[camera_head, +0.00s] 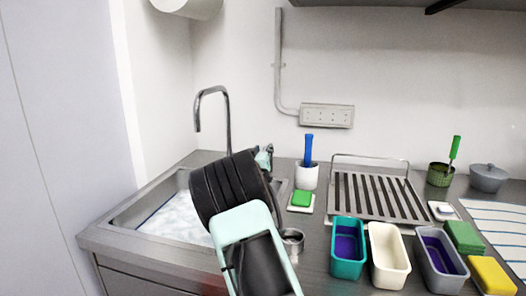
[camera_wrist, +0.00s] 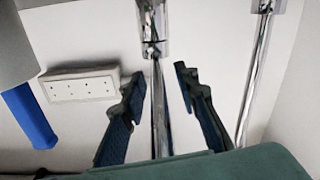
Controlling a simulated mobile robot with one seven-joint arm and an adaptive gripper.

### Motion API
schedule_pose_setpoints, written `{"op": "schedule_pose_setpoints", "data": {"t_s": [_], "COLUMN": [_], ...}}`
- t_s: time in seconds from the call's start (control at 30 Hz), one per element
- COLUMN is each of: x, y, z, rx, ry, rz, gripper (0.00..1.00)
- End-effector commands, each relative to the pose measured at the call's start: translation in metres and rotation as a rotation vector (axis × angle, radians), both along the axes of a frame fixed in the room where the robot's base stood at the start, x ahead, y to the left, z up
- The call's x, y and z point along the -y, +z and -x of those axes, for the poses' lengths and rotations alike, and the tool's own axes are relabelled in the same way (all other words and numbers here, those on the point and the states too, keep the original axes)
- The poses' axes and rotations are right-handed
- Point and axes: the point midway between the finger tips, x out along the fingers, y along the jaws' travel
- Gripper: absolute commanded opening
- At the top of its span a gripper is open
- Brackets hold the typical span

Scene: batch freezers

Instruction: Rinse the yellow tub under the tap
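I see no clearly yellow tub in either view; part of the sink is hidden behind my arm. The chrome tap (camera_head: 229,125) rises behind the sink (camera_head: 130,205), its spout hooked over to the left. In the wrist view, which looks upside down, my gripper (camera_wrist: 160,75) is open. A chrome tap pipe (camera_wrist: 158,100) shows between its fingers, with another chrome pipe to the right. I cannot tell how far off the pipe is. Nothing is visibly held. In the head view my gripper is mostly hidden behind my arm, near the sink's right side.
A teal tub (camera_head: 347,272), a cream tub (camera_head: 376,240) and a grey tub (camera_head: 428,270) stand at the front right. A yellow block (camera_head: 492,275) lies beside them, near a green one (camera_head: 464,237). A drying rack (camera_head: 378,195) and a blue-handled brush (camera_head: 308,150) stand behind.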

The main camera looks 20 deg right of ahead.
Motion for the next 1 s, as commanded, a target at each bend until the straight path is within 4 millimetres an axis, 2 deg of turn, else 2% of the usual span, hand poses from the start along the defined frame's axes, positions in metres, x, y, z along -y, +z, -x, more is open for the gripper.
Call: {"op": "schedule_pose_setpoints", "data": {"t_s": [0.33,0.6,1.0], "x": [0.0015,0.0013,0.0014], "y": [0.0002,0.0004,-0.0004], "z": [-0.0024,-0.0023,-0.0022], "rx": [0.001,0.001,0.001], "ry": [0.0,0.0,0.002], "rz": [-0.001,-0.001,-0.001], "gripper": [0.28,0.0,0.0]}}
